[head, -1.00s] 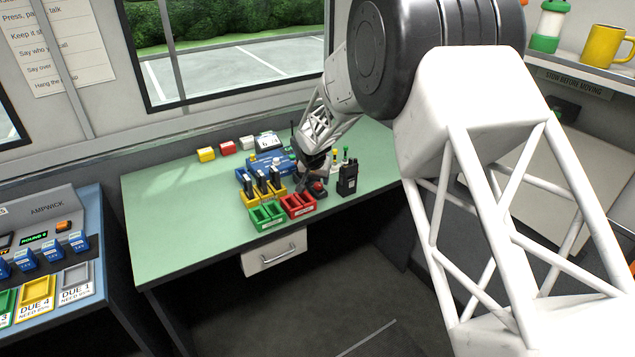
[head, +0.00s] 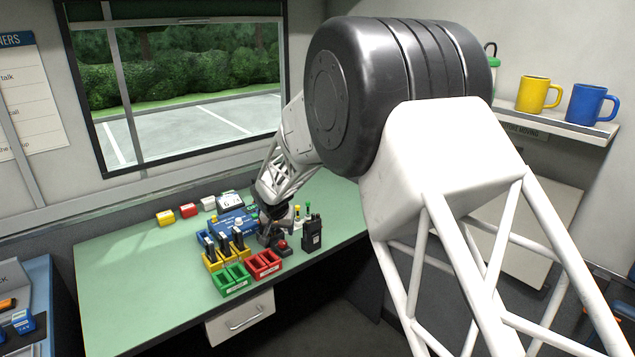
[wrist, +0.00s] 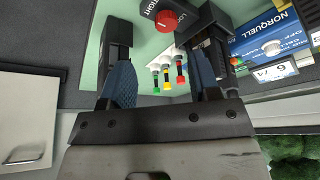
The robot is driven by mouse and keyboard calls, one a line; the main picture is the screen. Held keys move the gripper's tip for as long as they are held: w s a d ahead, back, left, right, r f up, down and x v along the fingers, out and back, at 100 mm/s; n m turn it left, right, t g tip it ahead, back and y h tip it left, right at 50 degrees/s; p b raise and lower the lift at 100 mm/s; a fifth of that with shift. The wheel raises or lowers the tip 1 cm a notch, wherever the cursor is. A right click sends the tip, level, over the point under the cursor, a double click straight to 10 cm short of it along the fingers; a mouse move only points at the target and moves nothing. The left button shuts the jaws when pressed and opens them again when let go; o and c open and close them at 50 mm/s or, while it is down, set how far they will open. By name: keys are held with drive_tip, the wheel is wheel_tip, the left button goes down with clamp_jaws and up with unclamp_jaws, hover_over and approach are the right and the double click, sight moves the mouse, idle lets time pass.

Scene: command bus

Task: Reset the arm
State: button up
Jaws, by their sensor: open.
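My arm reaches over the green desk (head: 130,290), and my gripper (head: 272,236) is low over its right part, behind the bins. In the wrist view my gripper (wrist: 162,72) shows two dark fingers with blue pads, spread apart with nothing held between them. Small green, yellow and red-tipped items (wrist: 167,76) appear beyond the gap, apart from the fingers. A red knob (wrist: 167,20) is at the top of that view. In the head view the fingertips are small and partly hidden among dark parts, and my own arm covers much of the right side.
Close to my gripper are a black radio (head: 312,234), a blue unit (head: 226,223), a yellow rack (head: 213,262) with upright dark items, a green bin (head: 231,281) and a red bin (head: 264,264). Yellow (head: 536,94) and blue (head: 590,103) mugs stand on a shelf. The desk's left part is clear.

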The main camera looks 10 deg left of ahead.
drive_tip(key=s+d+r, duration=1)
drive_tip(key=d, duration=0.3)
drive_tip(key=s+d+r, duration=1)
drive_tip(key=d, duration=0.4)
drive_tip(key=s+d, duration=0.4)
drive_tip(key=s, duration=0.6)
drive_tip(key=s+d+g, duration=0.1)
drive_tip(key=s+d, duration=0.4)
drive_tip(key=s, duration=0.6)
drive_tip(key=s+d, duration=0.4)
drive_tip(key=s, duration=0.6)
drive_tip(key=shift+s+d+r+g, duration=0.15)
drive_tip(key=shift+s+g, duration=0.25)
